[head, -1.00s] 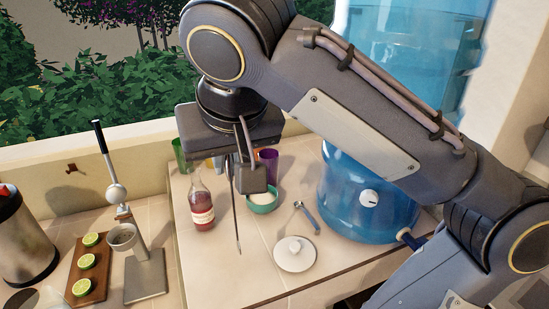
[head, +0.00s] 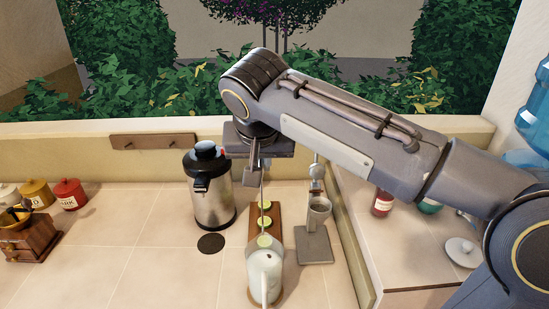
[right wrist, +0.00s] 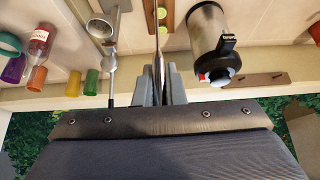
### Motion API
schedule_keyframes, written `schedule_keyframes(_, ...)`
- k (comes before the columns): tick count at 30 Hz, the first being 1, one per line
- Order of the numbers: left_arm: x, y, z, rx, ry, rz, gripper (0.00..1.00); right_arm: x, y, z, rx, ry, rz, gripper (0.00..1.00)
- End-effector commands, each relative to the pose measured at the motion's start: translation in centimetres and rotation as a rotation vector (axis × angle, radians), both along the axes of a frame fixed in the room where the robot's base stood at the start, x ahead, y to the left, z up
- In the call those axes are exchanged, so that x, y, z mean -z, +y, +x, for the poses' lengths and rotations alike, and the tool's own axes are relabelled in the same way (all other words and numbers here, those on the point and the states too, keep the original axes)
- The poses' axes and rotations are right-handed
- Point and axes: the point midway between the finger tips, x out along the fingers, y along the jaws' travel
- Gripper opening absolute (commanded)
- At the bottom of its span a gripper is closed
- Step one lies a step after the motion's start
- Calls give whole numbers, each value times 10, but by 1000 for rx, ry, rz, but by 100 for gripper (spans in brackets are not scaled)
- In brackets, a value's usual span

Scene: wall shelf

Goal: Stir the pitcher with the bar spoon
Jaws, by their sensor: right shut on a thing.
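My right gripper (head: 256,172) is shut on the thin bar spoon (head: 262,190), which hangs down from it. The spoon also shows as a thin dark shaft (right wrist: 158,50) between the fingers in the right wrist view. A white pitcher (head: 262,265) stands at the front of the counter with its handle toward me. The spoon is above and behind the pitcher in the head view; its lower end is lost against the lime board, so I cannot tell whether it reaches the pitcher. My left gripper is not in view.
A wooden board with lime halves (head: 264,222) lies behind the pitcher. A steel dispenser (head: 210,195) stands to its left, a citrus press (head: 316,225) to its right. A grinder (head: 30,238) and jars are at far left.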

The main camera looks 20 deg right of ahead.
Motion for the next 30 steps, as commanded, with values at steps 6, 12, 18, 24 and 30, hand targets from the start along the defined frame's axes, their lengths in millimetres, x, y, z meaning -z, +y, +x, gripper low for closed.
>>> schedule_keyframes(6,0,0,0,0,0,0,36,0,0,1,-1,-1,1,0)
schedule_keyframes(12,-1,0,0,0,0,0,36,0,0,1,-1,0,0,0)
schedule_keyframes(18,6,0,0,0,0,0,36,8,0,1,-1,0,0,0)
schedule_keyframes(24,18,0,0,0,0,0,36,22,0,1,-1,-1,0,0)
schedule_keyframes(30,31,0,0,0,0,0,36,39,0,1,-1,-1,0,0)
